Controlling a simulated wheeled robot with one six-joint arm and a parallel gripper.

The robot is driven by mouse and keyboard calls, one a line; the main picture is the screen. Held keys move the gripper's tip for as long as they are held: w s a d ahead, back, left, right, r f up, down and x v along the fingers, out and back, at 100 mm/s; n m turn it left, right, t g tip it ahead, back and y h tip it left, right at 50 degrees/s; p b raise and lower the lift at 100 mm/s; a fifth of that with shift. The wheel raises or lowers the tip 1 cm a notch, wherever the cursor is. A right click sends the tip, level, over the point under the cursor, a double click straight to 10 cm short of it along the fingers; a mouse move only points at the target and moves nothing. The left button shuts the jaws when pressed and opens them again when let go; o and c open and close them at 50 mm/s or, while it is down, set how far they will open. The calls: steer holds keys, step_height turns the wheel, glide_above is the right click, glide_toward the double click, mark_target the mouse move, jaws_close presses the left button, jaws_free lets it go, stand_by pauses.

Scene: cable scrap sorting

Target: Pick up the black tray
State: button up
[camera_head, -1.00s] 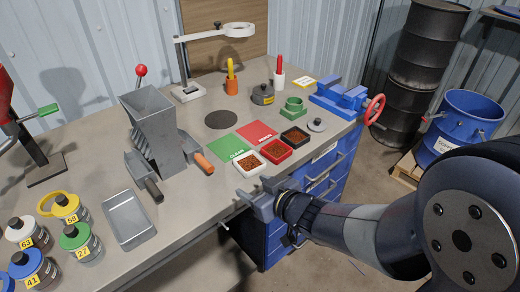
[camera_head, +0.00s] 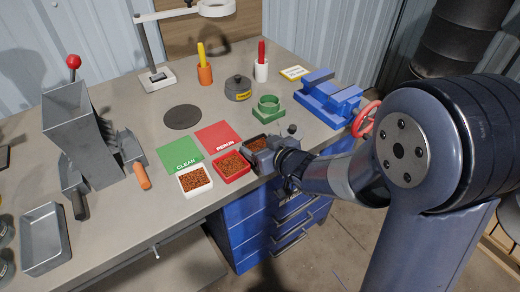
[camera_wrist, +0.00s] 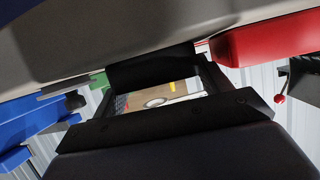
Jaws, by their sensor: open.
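The black tray (camera_head: 257,142) holds brown granules and sits near the front edge of the bench, right of the red tray (camera_head: 232,166). My gripper (camera_head: 266,153) is at its near right side and hides part of it. In the wrist view the black tray (camera_wrist: 150,69) shows as a dark block between the tips of my open gripper (camera_wrist: 158,80). I cannot tell whether the fingers touch it. The red tray (camera_wrist: 265,40) is close beside it in that view.
A white tray (camera_head: 195,180) of granules is left of the red one. Green (camera_head: 181,154) and red mats lie behind. A green ring-shaped holder (camera_head: 267,108) and blue vise (camera_head: 328,98) stand behind and right. A small grey lid with a dark knob (camera_head: 292,131) is close to my gripper.

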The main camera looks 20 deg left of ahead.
steer(key=shift+x, duration=0.85)
steer(key=c, duration=0.7)
steer(key=shift+r, duration=0.1)
